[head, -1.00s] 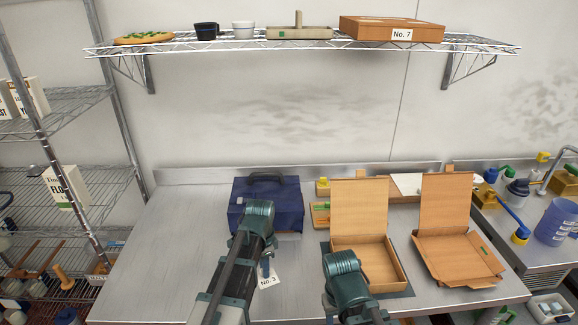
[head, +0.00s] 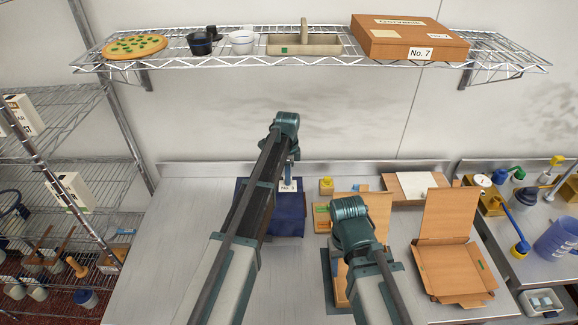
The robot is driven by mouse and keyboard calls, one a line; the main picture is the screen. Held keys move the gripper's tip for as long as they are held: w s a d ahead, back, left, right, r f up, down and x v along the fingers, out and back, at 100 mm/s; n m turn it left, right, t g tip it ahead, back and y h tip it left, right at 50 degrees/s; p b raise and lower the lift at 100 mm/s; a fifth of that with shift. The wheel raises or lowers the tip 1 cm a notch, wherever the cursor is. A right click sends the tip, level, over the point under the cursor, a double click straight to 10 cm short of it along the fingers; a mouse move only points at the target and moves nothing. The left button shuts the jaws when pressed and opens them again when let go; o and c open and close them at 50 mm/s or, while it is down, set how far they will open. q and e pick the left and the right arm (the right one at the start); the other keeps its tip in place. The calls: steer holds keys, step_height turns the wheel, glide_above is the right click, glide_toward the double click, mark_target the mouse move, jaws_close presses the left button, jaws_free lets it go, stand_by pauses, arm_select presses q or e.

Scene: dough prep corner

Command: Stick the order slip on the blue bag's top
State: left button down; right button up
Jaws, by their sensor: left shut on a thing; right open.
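The blue bag (head: 290,222) stands on the steel table, partly hidden behind my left arm. The order slip (head: 288,186), a white tag reading "No. 3", shows in front of the bag's upper part. My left gripper (head: 289,176) points down and is shut on the slip. I cannot tell whether the slip touches the bag. My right arm comes in over the open box in the middle; its gripper (head: 347,262) is mostly hidden behind its own wrist.
An open cardboard box (head: 447,270) stands at the right of the table. Another open box (head: 376,212) is partly behind my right arm. A wire shelf (head: 340,62) above holds a pizza (head: 135,46) and a "No. 7" box (head: 410,38). The table's left part is clear.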

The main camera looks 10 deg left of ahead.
stand_by(0.4)
arm_select(q)
steer(key=b, duration=0.8)
glide_above(288, 202)
step_height(288, 202, down, 8)
steer(key=shift+r, duration=0.1)
steer(key=shift+f+b, duration=1.2)
stand_by(0.5)
steer(key=c, duration=0.8)
jaws_free()
steer(key=shift+r, duration=0.1)
steer(key=shift+o, duration=0.2)
step_height(288, 202, up, 8)
steer(key=p, duration=0.8)
